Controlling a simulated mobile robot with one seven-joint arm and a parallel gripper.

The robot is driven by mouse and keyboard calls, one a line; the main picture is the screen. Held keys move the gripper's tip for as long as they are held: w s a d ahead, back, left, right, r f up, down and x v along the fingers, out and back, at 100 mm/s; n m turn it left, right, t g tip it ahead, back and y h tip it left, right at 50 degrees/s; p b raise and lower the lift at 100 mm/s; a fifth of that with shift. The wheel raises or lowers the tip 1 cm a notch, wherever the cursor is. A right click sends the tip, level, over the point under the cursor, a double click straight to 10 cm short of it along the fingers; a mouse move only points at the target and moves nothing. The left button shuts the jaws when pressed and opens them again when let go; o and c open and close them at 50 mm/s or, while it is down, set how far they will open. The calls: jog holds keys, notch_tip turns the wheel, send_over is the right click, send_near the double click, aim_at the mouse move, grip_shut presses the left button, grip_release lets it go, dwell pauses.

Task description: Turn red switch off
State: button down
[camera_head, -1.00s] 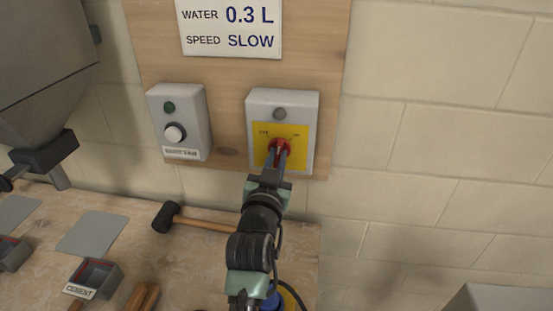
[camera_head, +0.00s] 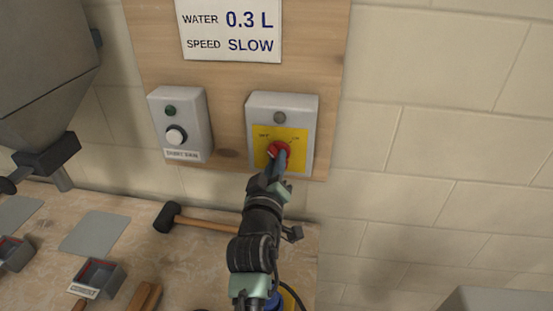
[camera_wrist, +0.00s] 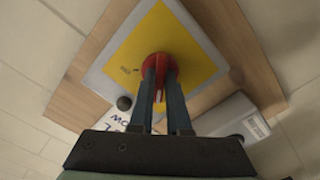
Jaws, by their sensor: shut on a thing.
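The red switch (camera_head: 278,149) is a round knob on a yellow plate (camera_head: 296,136), set in a grey box on the wooden wall board. A grey round lamp (camera_head: 279,117) sits above the plate and looks unlit. My gripper (camera_head: 281,158) reaches up from below, and its fingers are shut on the knob. In the wrist view the two fingers (camera_wrist: 159,75) lie on either side of the knob's grip, with the red disc (camera_wrist: 158,63) showing around their tips. The fingers hide part of the knob, so its exact pointing is hard to read.
A sign (camera_head: 231,30) hangs above. A black mallet (camera_head: 194,221) and a cement tub (camera_head: 96,277) lie on the bench below. A grey hopper (camera_head: 45,65) stands at upper left.

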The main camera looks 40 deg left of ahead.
jog(key=shift+n, duration=0.7)
jog(key=c, duration=0.9)
grip_release()
jog(key=b+v, duration=0.1)
jog(key=v, duration=1.2)
jog(key=shift+w, duration=0.1)
